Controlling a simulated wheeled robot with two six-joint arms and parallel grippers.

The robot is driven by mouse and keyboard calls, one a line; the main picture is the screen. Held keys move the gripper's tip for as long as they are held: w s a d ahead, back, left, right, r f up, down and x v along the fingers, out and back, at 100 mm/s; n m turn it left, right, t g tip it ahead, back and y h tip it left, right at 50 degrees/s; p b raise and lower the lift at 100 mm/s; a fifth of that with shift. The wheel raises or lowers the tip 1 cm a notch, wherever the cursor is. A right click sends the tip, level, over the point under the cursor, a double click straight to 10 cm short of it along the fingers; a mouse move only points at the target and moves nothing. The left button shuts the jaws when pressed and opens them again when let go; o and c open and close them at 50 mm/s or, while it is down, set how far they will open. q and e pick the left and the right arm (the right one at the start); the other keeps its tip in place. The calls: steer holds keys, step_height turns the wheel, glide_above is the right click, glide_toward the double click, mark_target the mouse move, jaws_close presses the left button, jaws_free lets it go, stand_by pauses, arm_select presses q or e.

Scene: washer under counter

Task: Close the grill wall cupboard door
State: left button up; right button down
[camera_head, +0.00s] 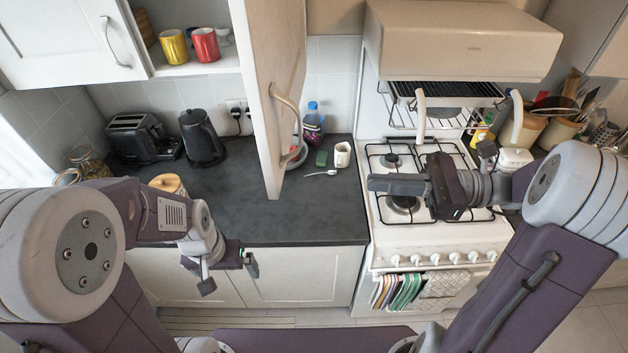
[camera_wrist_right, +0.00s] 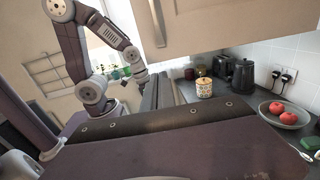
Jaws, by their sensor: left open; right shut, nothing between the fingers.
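The wall cupboard door (camera_head: 268,80) stands swung open, edge towards me, left of the cooker, with a curved handle (camera_head: 286,108) on its right face. The door's panel (camera_wrist_right: 220,22) and handle (camera_wrist_right: 157,22) also show at the top of the right wrist view. My right gripper (camera_head: 385,185) is shut and empty over the hob, right of the door and below its handle, not touching it. My left gripper (camera_head: 230,276) is open and empty in front of the base cupboards, below and left of the door.
The cooker (camera_head: 440,240) has a hood-like grill (camera_head: 460,38) above it. The dark worktop (camera_head: 310,212) holds a kettle (camera_head: 201,138), a toaster (camera_head: 140,137) and a white mug (camera_head: 342,155). Red and yellow mugs (camera_head: 206,45) stand in the open cupboard. A fruit bowl (camera_wrist_right: 287,116) sits on the worktop.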

steer(key=w+a, duration=0.2)
steer(key=p, duration=0.3)
glide_toward(282, 176)
steer(key=a, duration=0.2)
steer(key=w+a+p, duration=0.1)
steer(key=a, duration=0.3)
steer(key=shift+w+p, duration=0.3)
steer(key=shift+p, duration=0.1)
steer(key=shift+a, duration=0.2)
arm_select(q)
steer(key=r, duration=0.4)
steer(key=shift+w+a+r, duration=0.1)
steer(key=shift+w+r, duration=0.2)
steer(key=shift+w, duration=0.05)
arm_select(e)
steer(key=shift+s, duration=0.3)
